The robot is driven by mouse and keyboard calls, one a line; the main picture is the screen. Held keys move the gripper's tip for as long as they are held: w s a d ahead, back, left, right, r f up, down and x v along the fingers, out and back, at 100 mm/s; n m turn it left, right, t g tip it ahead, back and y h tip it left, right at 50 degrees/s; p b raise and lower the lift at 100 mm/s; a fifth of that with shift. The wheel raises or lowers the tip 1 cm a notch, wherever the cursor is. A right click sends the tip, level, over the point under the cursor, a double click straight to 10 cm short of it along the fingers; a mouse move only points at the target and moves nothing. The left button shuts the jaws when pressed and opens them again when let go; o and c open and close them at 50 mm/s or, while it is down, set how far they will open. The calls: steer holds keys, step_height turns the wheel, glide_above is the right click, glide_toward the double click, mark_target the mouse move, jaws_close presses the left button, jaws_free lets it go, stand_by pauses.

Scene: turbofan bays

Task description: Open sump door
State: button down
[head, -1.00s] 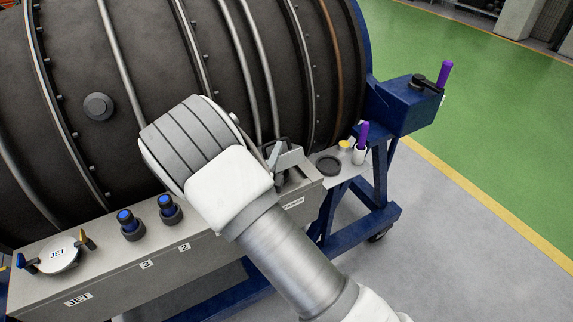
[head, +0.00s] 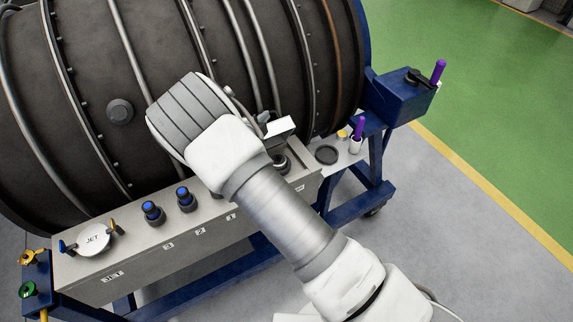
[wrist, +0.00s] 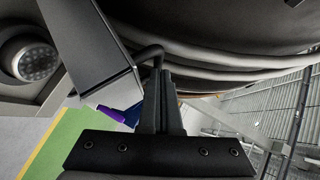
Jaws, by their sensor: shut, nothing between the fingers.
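The sump door looks like the pale flap (head: 281,129) standing up near the right end of the grey tank box (head: 215,235). A dark round fitting (head: 281,162) shows below it. In the wrist view, the door (wrist: 95,45) is a grey panel at upper left with a thin black bar handle (wrist: 149,52). A round perforated fitting (wrist: 34,62) shows to its left. My gripper (wrist: 163,85) is shut, with its fingers just beside or against the handle; I cannot tell whether they touch. In the head view, my wrist mostly hides the fingers.
The dark engine casing (head: 150,70) rises close behind the box. Blue-topped caps (head: 153,212) and a white JET cap (head: 95,240) stand on the box to the left. Right are a shelf with a black disc (head: 327,154) and a blue box (head: 400,95). The right-hand floor is clear.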

mark_target(265, 106)
steer(key=shift+w+a, duration=0.45)
steer(key=shift+w, duration=0.25)
steer(key=shift+w+a, duration=0.4)
steer(key=shift+w, duration=0.25)
steer(key=shift+r+p, duration=0.1)
steer(key=shift+p, duration=0.2)
